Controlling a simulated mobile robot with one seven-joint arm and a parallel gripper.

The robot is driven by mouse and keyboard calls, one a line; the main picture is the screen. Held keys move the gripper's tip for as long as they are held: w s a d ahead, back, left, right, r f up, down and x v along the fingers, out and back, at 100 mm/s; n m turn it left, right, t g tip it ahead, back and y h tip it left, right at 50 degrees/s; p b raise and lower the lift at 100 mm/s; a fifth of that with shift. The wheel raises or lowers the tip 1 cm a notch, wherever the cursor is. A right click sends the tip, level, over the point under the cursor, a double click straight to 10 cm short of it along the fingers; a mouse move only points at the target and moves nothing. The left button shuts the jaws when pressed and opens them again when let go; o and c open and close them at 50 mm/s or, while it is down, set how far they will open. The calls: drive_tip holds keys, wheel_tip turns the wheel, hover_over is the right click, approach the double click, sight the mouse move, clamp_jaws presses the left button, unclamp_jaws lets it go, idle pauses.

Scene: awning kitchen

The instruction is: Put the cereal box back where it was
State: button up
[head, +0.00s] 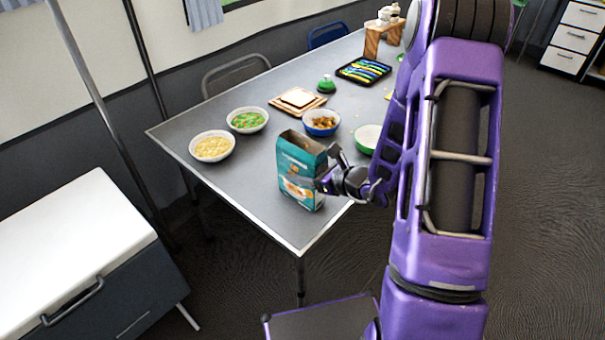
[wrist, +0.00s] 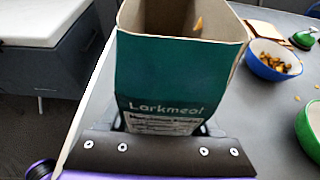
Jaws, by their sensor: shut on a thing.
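The cereal box (head: 301,170) is teal with an open top and stands upright at the near end of the grey table (head: 240,195). In the wrist view the box (wrist: 178,75) fills the middle, with its open brown top towards the camera and "Larkmeal"-like lettering on its side. My gripper (head: 325,172) reaches in from the right and is shut on the box. Its dark palm shows in the wrist view, and the box hides most of the fingers. I cannot tell whether the box's base touches the table.
A blue bowl with brown pieces (head: 321,123) and a green bowl (head: 368,138) stand behind the box. Two white bowls, one yellow-filled (head: 212,147) and one green-filled (head: 247,120), stand left. A board with bread (head: 298,99) lies farther back. The table's front-left area is clear.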

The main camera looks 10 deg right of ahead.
drive_tip(key=shift+f, duration=0.25)
drive_tip(key=o, duration=1.3)
drive_tip(key=shift+r, duration=0.1)
drive_tip(key=shift+r, duration=0.2)
drive_tip(key=p+v, duration=0.1)
drive_tip(key=v, duration=1.1)
drive_tip(key=shift+f, duration=0.15)
